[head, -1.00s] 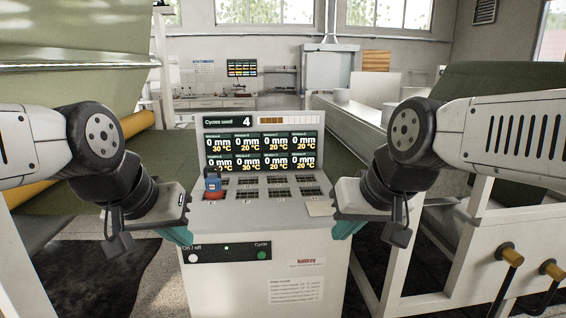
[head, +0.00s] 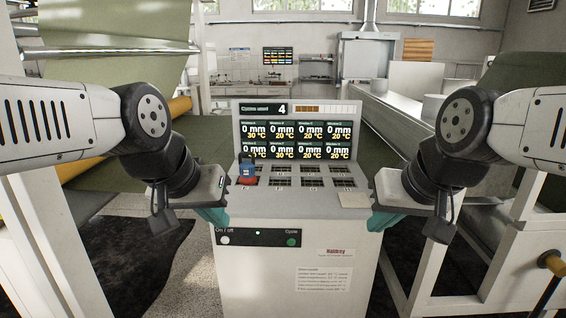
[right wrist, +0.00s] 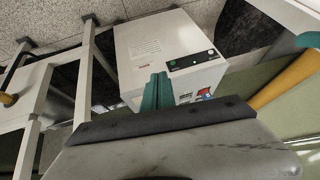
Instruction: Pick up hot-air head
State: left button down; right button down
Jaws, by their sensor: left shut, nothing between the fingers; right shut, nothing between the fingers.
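The hot-air head is probably the small blue and red tool (head: 247,172) at the left end of the white console's sloping top. It also shows small in the right wrist view (right wrist: 204,94). My left gripper (head: 214,216) has teal fingers, shut and empty, at the console's left edge, below and left of the tool. My right gripper (head: 386,218) is shut and empty by the console's right edge, away from the tool. Its teal fingers (right wrist: 157,92) show together in the right wrist view. Neither gripper visibly holds the tool.
The console (head: 300,220) has several dark slots, an upright screen (head: 297,140) and on/off and cycle buttons. A pale card (head: 354,200) lies at its top's right end. A white frame (head: 510,260) stands at right. A yellow roller (head: 180,106) and green sheet are at left.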

aim_at(246, 168)
jog(key=i+j+u, duration=0.15)
jog(key=i+j, duration=0.15)
jog(key=i, duration=0.2)
jog(key=i+j+u, duration=0.15)
jog(key=i, duration=0.4)
jog(key=i+j+u, duration=0.15)
jog(key=i+j, duration=0.15)
jog(key=i, duration=0.2)
